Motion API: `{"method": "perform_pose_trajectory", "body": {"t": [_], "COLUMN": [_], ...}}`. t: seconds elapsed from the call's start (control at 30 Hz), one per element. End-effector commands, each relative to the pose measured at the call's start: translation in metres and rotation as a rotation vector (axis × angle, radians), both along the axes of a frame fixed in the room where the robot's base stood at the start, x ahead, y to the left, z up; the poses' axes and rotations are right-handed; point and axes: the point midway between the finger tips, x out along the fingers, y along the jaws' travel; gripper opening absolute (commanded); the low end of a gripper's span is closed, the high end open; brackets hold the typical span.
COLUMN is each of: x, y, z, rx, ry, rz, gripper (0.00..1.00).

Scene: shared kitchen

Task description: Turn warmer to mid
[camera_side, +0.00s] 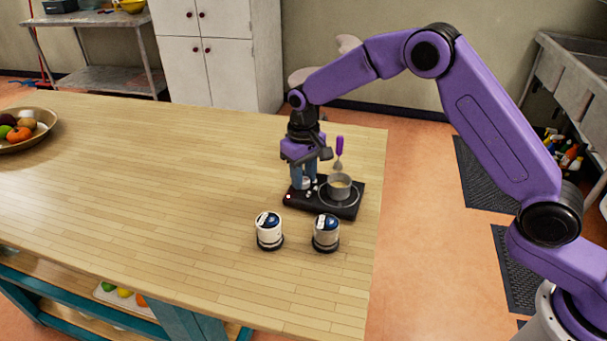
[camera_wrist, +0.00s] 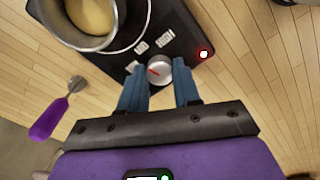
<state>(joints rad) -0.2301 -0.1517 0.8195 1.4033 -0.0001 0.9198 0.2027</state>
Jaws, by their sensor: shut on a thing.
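The warmer (camera_side: 319,209) is a flat black unit on the wooden table, near its right side. A metal pot (camera_side: 340,187) with yellowish contents stands on it; the pot also shows in the wrist view (camera_wrist: 93,17). The warmer's silver knob (camera_wrist: 158,70) has a red pointer line and sits near printed labels that I cannot read. A red light (camera_wrist: 204,54) glows at the warmer's corner. My gripper (camera_wrist: 160,82) points down over the warmer, its blue fingers shut on the knob, one on each side. In the side view my gripper (camera_side: 304,182) partly covers the knob.
Two white and blue canisters (camera_side: 269,231) (camera_side: 326,233) stand in front of the warmer. A purple-handled utensil (camera_wrist: 50,117) is beside it. A fruit bowl (camera_side: 24,131) stands far left. The table's middle is clear.

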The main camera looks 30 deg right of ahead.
Motion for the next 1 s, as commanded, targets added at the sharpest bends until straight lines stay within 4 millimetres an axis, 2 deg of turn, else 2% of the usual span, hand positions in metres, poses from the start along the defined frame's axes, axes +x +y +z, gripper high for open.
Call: {"method": "perform_pose_trajectory", "body": {"t": [0.4,0.93,0.97,1.0], "x": [0.0008,0.001,0.001,0.0009], "y": [0.0003,0.0005,0.0005,0.0004], "z": [0.0014,0.0016,0.0016,0.0015], "rx": [0.002,0.001,0.001,0.001], "ry": [-0.004,-0.004,-0.004,-0.004], "rz": [-0.187,-0.21,-0.21,-0.21], "gripper": [0.02,0.02,0.35,0.48]}}
